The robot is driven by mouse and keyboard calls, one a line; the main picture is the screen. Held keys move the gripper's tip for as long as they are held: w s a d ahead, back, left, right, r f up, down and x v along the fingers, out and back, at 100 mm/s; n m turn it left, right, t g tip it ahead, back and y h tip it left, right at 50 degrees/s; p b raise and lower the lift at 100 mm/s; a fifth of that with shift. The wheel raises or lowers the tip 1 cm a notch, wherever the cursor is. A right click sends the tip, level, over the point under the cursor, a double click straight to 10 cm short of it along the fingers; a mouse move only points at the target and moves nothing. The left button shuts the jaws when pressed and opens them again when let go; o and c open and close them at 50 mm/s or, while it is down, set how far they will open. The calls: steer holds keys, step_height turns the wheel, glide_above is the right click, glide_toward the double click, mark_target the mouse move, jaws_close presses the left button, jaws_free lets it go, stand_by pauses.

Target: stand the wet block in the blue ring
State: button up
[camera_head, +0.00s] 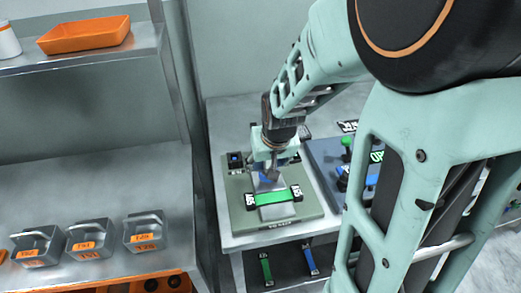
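My gripper (272,170) hangs down over a grey-green board (236,207). The fingertips are small and dark in this view, and I cannot tell whether they are open, shut or holding something. A blue patch (262,178) shows just under and behind the fingertips. It may be part of the blue ring, but its shape is mostly hidden by my gripper. I cannot make out the wet block. In front of my gripper, a green strip (272,197) lies across a grey pad, between two black-and-white marked end pieces.
A dark panel (322,160) with green and blue parts stands right of the board. Several grey bins (145,235) with orange labels stand on the left counter. An orange tray (85,34) sits on the upper shelf. Green and blue strips (266,268) lie on the shelf below.

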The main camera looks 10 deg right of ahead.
steer(key=v, duration=0.8)
steer(key=shift+a+r, duration=0.1)
